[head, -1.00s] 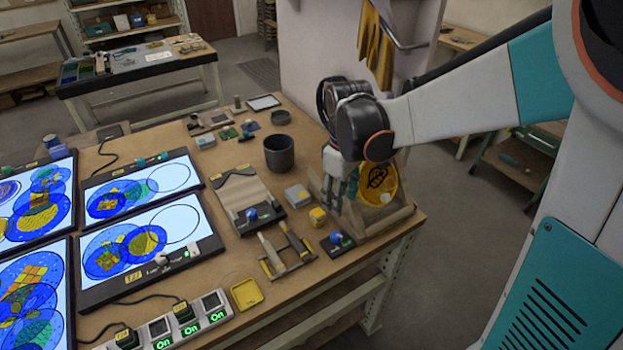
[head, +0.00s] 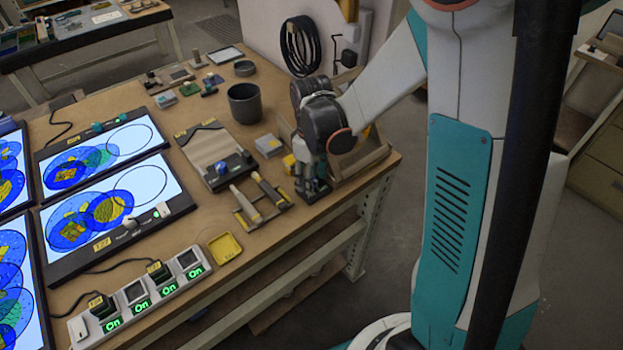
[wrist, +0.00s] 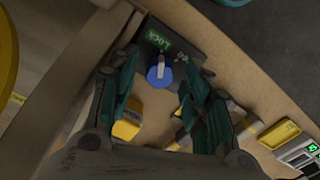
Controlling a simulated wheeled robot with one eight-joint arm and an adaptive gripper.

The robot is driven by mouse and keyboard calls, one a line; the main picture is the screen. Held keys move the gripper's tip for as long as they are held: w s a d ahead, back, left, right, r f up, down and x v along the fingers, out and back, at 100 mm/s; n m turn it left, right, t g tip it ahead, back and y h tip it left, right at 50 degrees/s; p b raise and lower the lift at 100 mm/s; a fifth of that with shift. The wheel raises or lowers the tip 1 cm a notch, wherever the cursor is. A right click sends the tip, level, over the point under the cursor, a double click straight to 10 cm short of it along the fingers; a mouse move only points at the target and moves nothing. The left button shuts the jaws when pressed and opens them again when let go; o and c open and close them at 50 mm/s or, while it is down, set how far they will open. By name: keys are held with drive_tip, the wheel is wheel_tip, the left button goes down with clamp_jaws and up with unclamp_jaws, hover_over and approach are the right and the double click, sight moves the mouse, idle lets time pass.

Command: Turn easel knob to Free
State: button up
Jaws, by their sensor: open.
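In the wrist view, the easel knob (wrist: 158,74) is blue with a pale pointer mark. It sits on a dark plate (wrist: 182,42) with a green LOCK label (wrist: 160,42), and the mark points roughly toward that label. My gripper (wrist: 163,80) is open, with one dark green finger on each side of the knob. I cannot tell whether either finger touches it. No Free label is readable.
A yellow block (wrist: 126,128) lies close to the gripper. A wooden rack (head: 262,198), a yellow tray (head: 225,248) and a grey block (head: 268,146) are nearby. Another blue knob (head: 246,154) is on a clamp board. The table's front edge is close.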

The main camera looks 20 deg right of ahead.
drive_tip(key=shift+f, duration=0.1)
drive_tip(key=shift+c, duration=0.5)
clamp_jaws()
drive_tip(key=shift+m, duration=0.3)
drive_tip(key=m, duration=0.5)
drive_tip(key=shift+b, duration=0.3)
drive_tip(key=m, duration=0.6)
drive_tip(key=shift+m, duration=0.4)
drive_tip(key=shift+o, duration=0.5)
unclamp_jaws()
